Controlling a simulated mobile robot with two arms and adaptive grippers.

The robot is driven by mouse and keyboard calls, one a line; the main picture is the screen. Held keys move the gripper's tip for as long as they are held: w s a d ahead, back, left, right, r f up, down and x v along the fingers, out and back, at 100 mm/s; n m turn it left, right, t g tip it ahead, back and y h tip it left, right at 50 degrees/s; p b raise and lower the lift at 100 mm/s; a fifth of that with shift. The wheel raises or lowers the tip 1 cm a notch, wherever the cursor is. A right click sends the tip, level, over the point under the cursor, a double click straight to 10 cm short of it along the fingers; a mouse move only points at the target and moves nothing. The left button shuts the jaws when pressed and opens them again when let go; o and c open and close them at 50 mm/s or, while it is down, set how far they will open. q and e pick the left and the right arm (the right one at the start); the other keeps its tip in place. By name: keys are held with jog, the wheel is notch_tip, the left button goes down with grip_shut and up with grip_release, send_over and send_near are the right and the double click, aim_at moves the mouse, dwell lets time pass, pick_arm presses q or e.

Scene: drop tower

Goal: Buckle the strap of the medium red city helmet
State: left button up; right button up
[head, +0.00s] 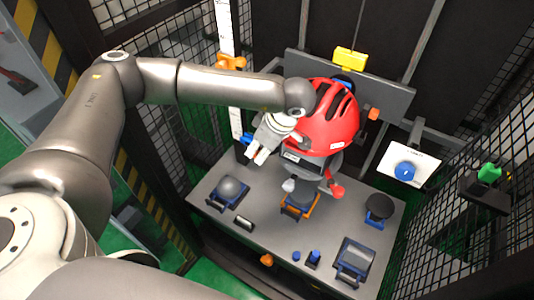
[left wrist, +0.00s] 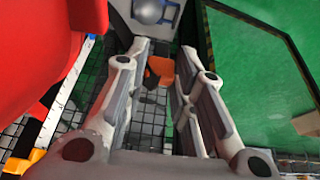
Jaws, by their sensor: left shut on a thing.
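The red city helmet (head: 331,120) with dark vents sits on the drop tower's carriage, above the base plate. Its red shell also fills the left of the left wrist view (left wrist: 40,50). My left gripper (head: 256,156) is beside the helmet's lower left side and points down. In the left wrist view its fingers (left wrist: 161,66) stand some way apart, with an orange piece (left wrist: 158,70) showing between them. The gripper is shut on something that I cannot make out. I cannot make out the strap or its buckle. My right gripper is not in view.
Below, the grey base plate (head: 275,235) carries a domed anvil (head: 231,187), a black round anvil (head: 379,207) and a blue-framed block (head: 354,258). A white panel with a blue button (head: 404,170) is at right. Mesh walls stand close on the sides.

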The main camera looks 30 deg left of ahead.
pick_arm(q)
jog(key=shift+w+a+r+p, duration=0.65)
jog(key=shift+w+a, duration=0.9)
jog(key=shift+a, duration=1.9)
jog(key=w+d+r+p, duration=0.1)
jog(key=w+d+r, duration=0.3)
jog(key=w+r, duration=0.5)
jog(key=shift+w, duration=1.7)
jog(key=shift+d+f, duration=0.15)
jog(key=shift+f, duration=0.25)
notch_tip(320, 180, down, 2)
jog(key=shift+s+f+b, duration=0.1)
jog(key=shift+f+b, duration=0.05)
jog(key=shift+b, duration=0.55)
jog(key=shift+d+f, duration=0.1)
jog(key=shift+f, duration=0.3)
